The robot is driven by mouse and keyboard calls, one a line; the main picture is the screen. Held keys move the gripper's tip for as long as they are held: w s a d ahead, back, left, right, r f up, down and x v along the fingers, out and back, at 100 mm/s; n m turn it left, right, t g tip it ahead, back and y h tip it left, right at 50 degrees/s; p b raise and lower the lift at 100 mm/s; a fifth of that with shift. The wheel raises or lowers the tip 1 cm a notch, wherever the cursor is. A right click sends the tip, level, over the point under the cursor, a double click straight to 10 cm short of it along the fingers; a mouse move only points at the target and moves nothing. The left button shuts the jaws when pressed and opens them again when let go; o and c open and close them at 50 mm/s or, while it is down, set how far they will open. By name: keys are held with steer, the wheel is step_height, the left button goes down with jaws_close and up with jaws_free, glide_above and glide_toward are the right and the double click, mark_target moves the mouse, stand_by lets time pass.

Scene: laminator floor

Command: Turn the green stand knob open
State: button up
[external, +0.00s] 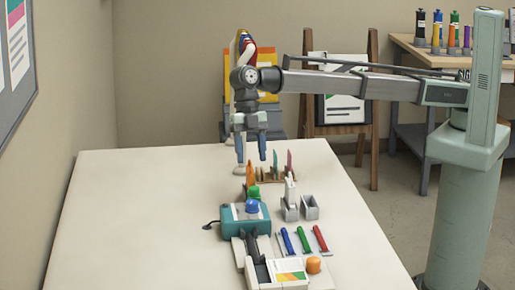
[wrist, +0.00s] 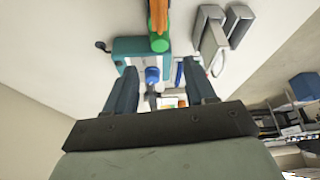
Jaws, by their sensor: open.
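The green knob (external: 254,193) sits behind the teal machine, at the foot of an upright orange piece (external: 250,174). In the wrist view the green knob (wrist: 158,43) is at the top centre, with the orange piece (wrist: 158,15) running up from it. My gripper (external: 251,158) hangs fingers down over the table, above and apart from the green knob. Its two fingers are spread with nothing between them. The fingers also show on either side of the wrist view (wrist: 159,68). I cannot tell how far the knob is turned.
The teal machine (external: 229,227) with a blue knob (external: 252,206) stands in front of the green knob. A grey holder (external: 310,208) is to the right. Blue, green and red bars (external: 304,240) lie nearer, beside an orange knob (external: 313,264). The table's left side (external: 130,220) is clear.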

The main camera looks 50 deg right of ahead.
mark_target(254, 187)
steer(key=x, duration=0.8)
steer(key=shift+a+f, duration=0.1)
steer(key=shift+f, duration=0.15)
steer(key=shift+c, duration=0.2)
jaws_close()
